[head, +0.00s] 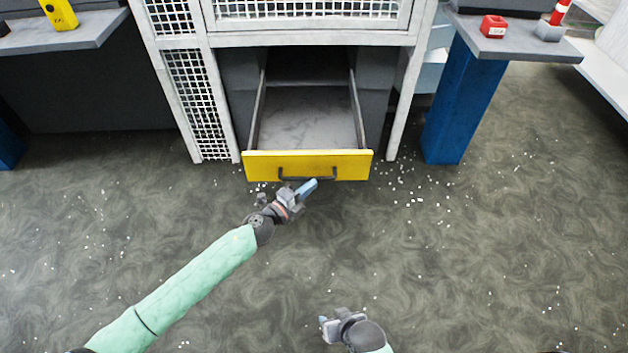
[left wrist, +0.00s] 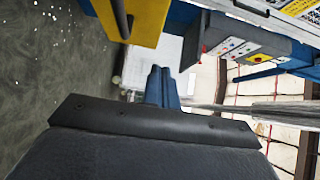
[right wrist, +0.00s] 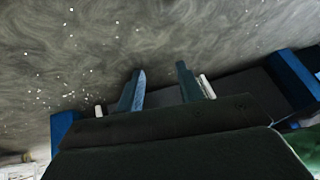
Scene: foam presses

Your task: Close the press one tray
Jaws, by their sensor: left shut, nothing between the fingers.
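The press tray (head: 308,128) is a grey drawer with a yellow front panel (head: 262,167) and a dark bar handle (head: 307,175). It is pulled out of the press and looks empty inside. My left gripper (head: 308,188) is shut and empty, just in front of the panel near the handle; I cannot tell if it touches. In the left wrist view the yellow panel (left wrist: 146,18) and its handle are at the top, beside the shut fingers (left wrist: 160,88). My right gripper (head: 323,326) is low over the floor, away from the tray. Its fingers (right wrist: 160,90) are apart with nothing between them.
The white press frame (head: 405,95) stands on both sides of the tray. A blue pedestal (head: 462,105) with a grey shelf is on the right. A grey bench (head: 60,40) is on the left. The floor (head: 480,260) in front is open, with scattered white foam bits.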

